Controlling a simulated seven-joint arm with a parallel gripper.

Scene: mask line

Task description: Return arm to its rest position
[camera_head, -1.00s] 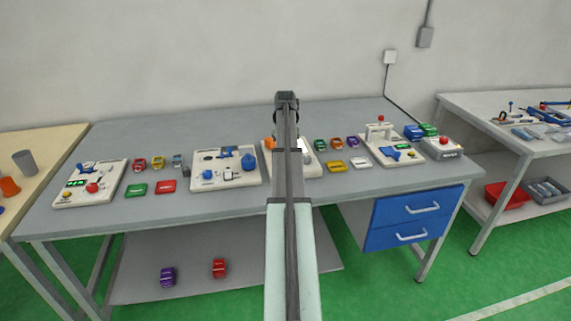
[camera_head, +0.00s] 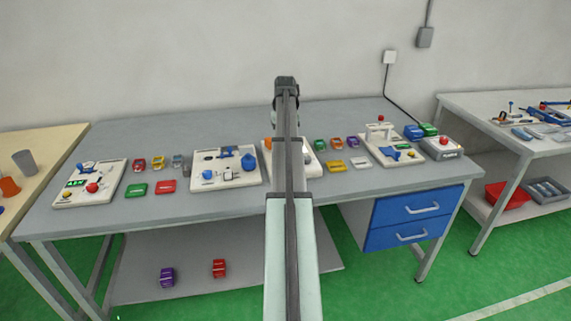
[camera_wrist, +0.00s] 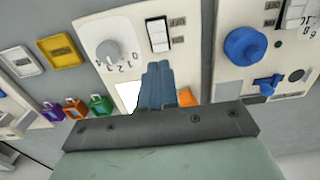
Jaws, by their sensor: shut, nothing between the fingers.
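My arm (camera_head: 290,225) reaches up the middle of the head view, with its dark upper joint (camera_head: 286,84) against the wall above the table's back edge. My gripper (camera_wrist: 157,72) shows in the wrist view with its fingers together and nothing held. It hangs over the middle white panel (camera_wrist: 125,30), which has a grey dial (camera_wrist: 108,52) and a white rocker switch (camera_wrist: 158,34). In the head view the fingers are hidden behind the arm, which also covers part of this middle panel (camera_head: 312,170).
The grey table (camera_head: 225,125) also holds a left panel (camera_head: 90,198), a panel with a blue knob (camera_head: 225,183), a right panel (camera_head: 395,152) and several small coloured blocks. Blue drawers (camera_head: 410,218) hang below. Side tables stand left (camera_head: 50,145) and right (camera_head: 475,102).

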